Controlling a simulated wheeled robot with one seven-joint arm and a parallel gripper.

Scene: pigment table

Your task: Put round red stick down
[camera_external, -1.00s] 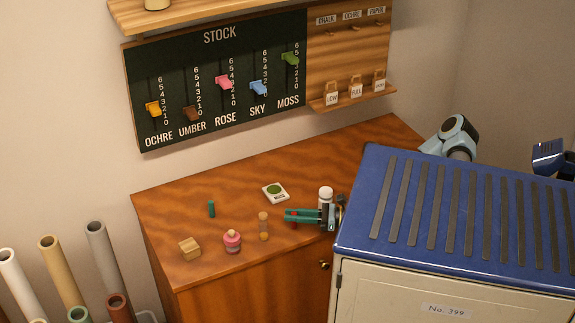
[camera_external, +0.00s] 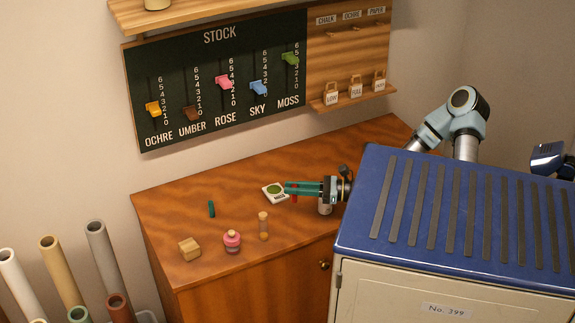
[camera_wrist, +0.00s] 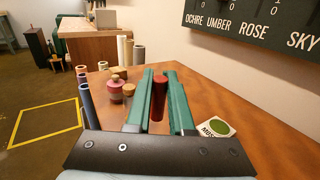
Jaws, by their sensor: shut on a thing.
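The round red stick (camera_wrist: 158,100) stands upright between the two green fingers of my gripper (camera_wrist: 160,90) in the wrist view. In the external view my gripper (camera_external: 303,188) is over the right part of the wooden table, and a small red part of the stick (camera_external: 295,198) shows below the fingers. The fingers are shut on it. The stick seems to be held above the tabletop (camera_external: 215,245).
A white tile with a green disc (camera_external: 275,192) lies just left of my gripper. A corked vial (camera_external: 263,226), a pink jar (camera_external: 232,241), a wooden block (camera_external: 190,249) and a green stick (camera_external: 211,209) stand further left.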

